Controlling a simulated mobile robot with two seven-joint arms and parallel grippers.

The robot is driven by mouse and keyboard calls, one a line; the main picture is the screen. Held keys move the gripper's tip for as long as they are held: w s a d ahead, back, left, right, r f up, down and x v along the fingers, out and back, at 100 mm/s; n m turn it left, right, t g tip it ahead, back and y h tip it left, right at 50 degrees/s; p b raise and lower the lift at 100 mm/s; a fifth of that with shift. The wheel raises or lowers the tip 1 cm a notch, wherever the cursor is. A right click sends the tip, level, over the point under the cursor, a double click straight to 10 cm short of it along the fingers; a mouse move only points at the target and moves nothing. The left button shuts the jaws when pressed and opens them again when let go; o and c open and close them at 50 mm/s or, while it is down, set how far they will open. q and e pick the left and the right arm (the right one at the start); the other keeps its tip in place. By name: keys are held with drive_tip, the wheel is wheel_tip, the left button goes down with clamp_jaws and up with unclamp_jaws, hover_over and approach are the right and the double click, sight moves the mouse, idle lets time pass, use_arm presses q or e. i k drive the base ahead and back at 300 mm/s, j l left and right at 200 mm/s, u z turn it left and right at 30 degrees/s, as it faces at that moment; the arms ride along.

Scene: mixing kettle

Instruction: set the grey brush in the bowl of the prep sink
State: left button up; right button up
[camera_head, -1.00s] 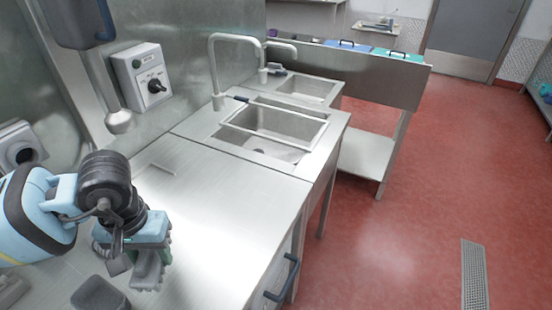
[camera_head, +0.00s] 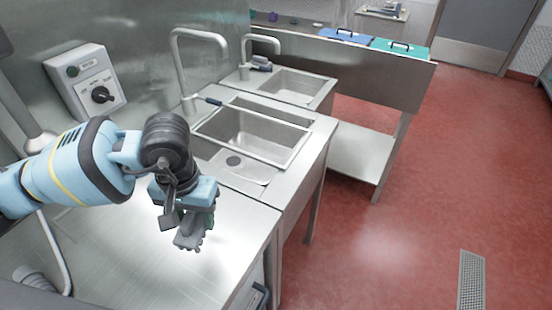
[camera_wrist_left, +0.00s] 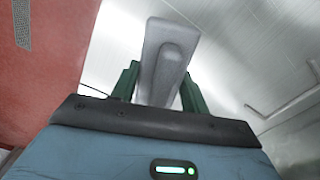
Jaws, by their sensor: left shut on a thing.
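My left gripper (camera_head: 188,212) is shut on the grey brush (camera_head: 190,236), holding it above the steel worktop, in front of the near sink. The left wrist view shows the brush (camera_wrist_left: 168,62) between the green fingers (camera_wrist_left: 160,88). The near sink's bowl (camera_head: 262,130) is a rectangular steel basin with a dark drain, beyond and right of the gripper. A second, smaller sink bowl (camera_head: 290,86) lies farther back. The pictures alone do not label which is the prep sink. My right gripper is not in view.
A thin metal frame (camera_head: 215,140) spans the near bowl. A curved tap (camera_head: 175,65) stands behind it, and another tap (camera_head: 245,55) serves the far sink. A control box (camera_head: 88,85) is on the wall at left. The near worktop (camera_head: 130,245) has free room.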

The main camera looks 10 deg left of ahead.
sight(264, 174)
drive_tip(key=i+l+z, duration=0.4)
drive_tip(key=i+z, duration=0.15)
drive_tip(key=i, duration=0.25)
drive_tip(key=j, duration=0.1)
drive_tip(key=k+u, duration=0.05)
